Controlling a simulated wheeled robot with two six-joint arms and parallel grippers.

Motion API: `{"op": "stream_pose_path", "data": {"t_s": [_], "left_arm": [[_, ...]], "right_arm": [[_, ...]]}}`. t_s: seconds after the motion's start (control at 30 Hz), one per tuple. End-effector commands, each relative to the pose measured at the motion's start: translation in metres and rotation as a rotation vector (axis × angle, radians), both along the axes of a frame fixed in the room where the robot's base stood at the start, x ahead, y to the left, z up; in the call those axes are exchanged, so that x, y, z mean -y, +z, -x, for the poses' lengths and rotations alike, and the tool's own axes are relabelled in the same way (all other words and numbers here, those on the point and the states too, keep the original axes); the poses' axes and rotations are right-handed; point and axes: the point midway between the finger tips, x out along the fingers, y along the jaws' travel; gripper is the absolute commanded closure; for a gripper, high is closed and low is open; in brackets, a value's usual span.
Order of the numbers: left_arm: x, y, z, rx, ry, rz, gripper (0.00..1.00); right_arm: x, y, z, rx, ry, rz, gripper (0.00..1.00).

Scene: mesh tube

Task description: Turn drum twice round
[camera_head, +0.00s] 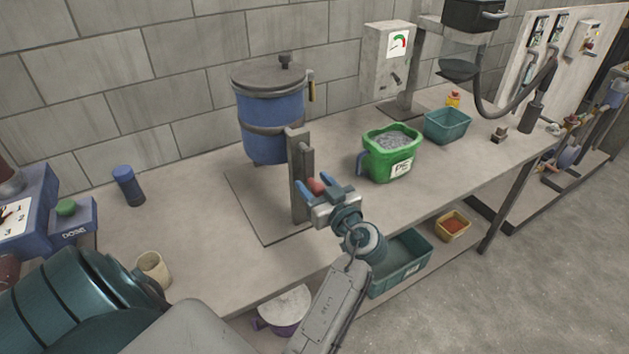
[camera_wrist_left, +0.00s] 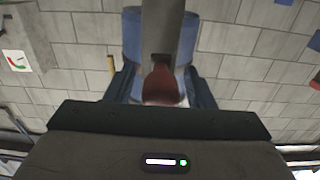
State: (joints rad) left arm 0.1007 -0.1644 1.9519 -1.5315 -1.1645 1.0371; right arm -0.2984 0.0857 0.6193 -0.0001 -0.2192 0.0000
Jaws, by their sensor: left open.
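The blue drum (camera_head: 268,125) stands upright on the bench, with a grey lid and a grey band. A grey upright post (camera_head: 301,178) stands in front of it. A red knob (camera_head: 316,186) sits at the front of the post. My left gripper (camera_head: 317,185) is at the knob, with its blue fingers apart on either side of it. In the left wrist view the red knob (camera_wrist_left: 163,86) is between the open fingers; contact cannot be told. The drum (camera_wrist_left: 133,30) shows behind the post there, partly hidden. My right gripper is not in view.
A green bucket (camera_head: 392,160) with grey contents stands right of the post, and a teal bin (camera_head: 447,125) is beyond it. A blue-capped cylinder (camera_head: 128,186) and beige cup (camera_head: 153,268) are at left. The bench (camera_head: 200,230) is clear left of the post.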

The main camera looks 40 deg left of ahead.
Motion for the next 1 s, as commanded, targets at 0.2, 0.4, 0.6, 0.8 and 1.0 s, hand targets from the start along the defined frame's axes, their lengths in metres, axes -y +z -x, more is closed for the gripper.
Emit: {"op": "stream_pose_path", "data": {"t_s": [0.2,0.4,0.6,0.8,1.0], "left_arm": [[0.0,0.0,0.0,0.0,0.0,0.0,0.77],[0.0,0.0,0.0,0.0,0.0,0.0,1.0],[-0.001,0.0,0.001,-0.017,0.0,-0.007,1.0],[-0.003,-0.001,0.007,-0.094,0.0,-0.04,1.0],[-0.007,0.002,0.016,-0.226,0.001,-0.095,1.0]], "right_arm": [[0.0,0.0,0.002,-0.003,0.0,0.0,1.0],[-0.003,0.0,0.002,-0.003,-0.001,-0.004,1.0],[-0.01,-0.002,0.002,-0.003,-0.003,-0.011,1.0],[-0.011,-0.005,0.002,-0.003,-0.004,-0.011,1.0],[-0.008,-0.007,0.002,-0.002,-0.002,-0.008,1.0]]}}
